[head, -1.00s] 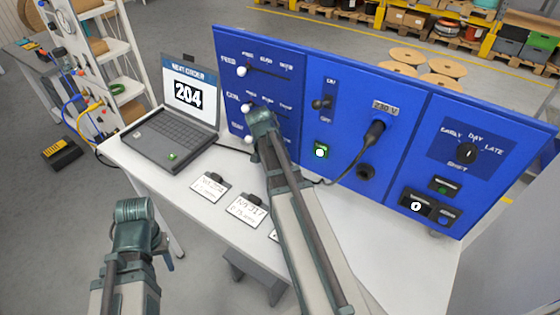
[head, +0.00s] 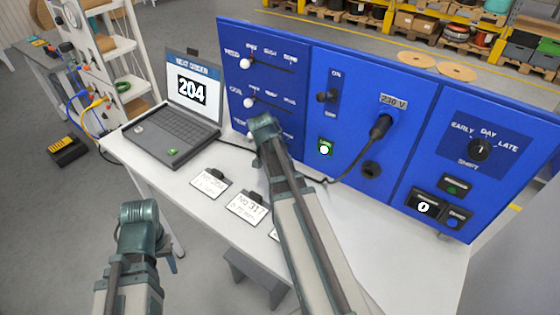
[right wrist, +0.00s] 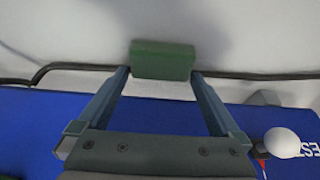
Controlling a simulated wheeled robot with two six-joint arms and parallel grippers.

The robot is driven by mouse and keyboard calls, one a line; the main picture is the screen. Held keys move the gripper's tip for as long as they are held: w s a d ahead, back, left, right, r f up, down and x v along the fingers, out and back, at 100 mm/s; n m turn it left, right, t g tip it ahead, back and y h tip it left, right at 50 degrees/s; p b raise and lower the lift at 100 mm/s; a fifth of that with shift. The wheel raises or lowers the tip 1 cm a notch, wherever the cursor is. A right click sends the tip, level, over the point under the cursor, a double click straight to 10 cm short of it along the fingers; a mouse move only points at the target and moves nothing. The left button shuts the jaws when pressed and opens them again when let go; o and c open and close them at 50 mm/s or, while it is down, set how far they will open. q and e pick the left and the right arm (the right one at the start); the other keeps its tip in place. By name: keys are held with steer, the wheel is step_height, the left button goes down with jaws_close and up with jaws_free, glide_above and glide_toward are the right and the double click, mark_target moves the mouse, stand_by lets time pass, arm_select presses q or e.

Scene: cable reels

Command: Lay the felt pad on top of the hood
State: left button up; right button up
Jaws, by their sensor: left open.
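The dark green felt pad (right wrist: 163,60) is a small block between the fingertips of my right gripper (right wrist: 162,74) in the right wrist view. Both fingers meet its sides, above the white table top. In the head view my right gripper (head: 264,128) is in front of the panel's left part; its fingers and the pad are hidden there. My left gripper (head: 140,215) is low at the left, off the table's front edge. It is open, its fingers mostly hidden behind the wrist, and nothing shows in it. I cannot make out a hood in either view.
A blue panel (head: 345,85) with knobs and a plugged cable stands along the back of the white table (head: 400,262). A laptop (head: 180,120) stands at the left, with paper cards (head: 210,183) in front. A shelf rack (head: 112,60) is farther left.

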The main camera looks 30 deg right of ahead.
steer(key=shift+r, duration=0.15)
steer(key=p+v, duration=1.1)
steer(key=v, duration=0.1)
steer(key=shift+a, duration=0.15)
steer(key=shift+s, duration=0.1)
steer(key=s+a+n+y, duration=0.1)
steer(key=s+a+n, duration=0.3)
steer(key=a, duration=0.5)
steer(key=s+a+f+n+g+y, duration=0.1)
steer(key=s+a+n, duration=0.4)
steer(key=a, duration=0.5)
steer(key=s+a+n+g, duration=0.1)
steer(key=s+a+n, duration=0.4)
steer(key=a+n, duration=0.3)
steer(key=shift+a+f+y, duration=0.35)
steer(key=shift+a+y, duration=0.05)
steer(key=shift+a, duration=0.7)
